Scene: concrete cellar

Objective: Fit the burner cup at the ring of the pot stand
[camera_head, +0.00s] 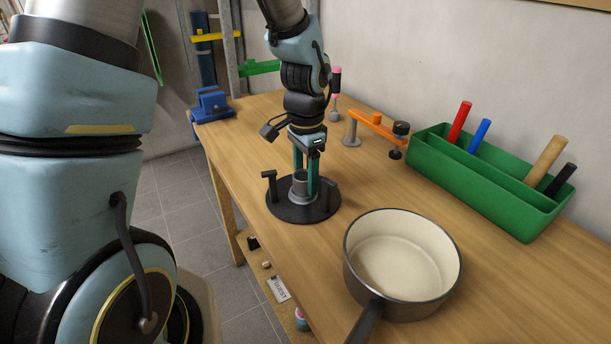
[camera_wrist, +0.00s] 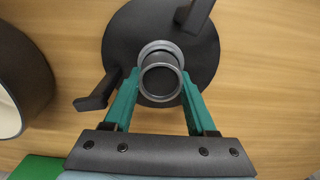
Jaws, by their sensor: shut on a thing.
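The pot stand is a black round base (camera_head: 287,211) with upright black arms around a light grey ring (camera_head: 299,197) at its middle. My gripper (camera_head: 304,182), with green fingers, points down over it, shut on the grey burner cup (camera_head: 300,178). The cup is upright at the ring. In the wrist view the cup (camera_wrist: 160,80) lies between the fingertips and overlaps the ring (camera_wrist: 160,47), whose far edge shows beyond it. The cup hides the rest of the ring. I cannot tell whether the cup is seated or just above it.
A cream-lined saucepan (camera_head: 400,265) stands at the front right of the stand. A green tray (camera_head: 490,188) with upright coloured rods is at the right. An orange-armed bracket (camera_head: 378,124) stands behind, and a blue vise (camera_head: 211,103) at the far left. Bare wood lies between them.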

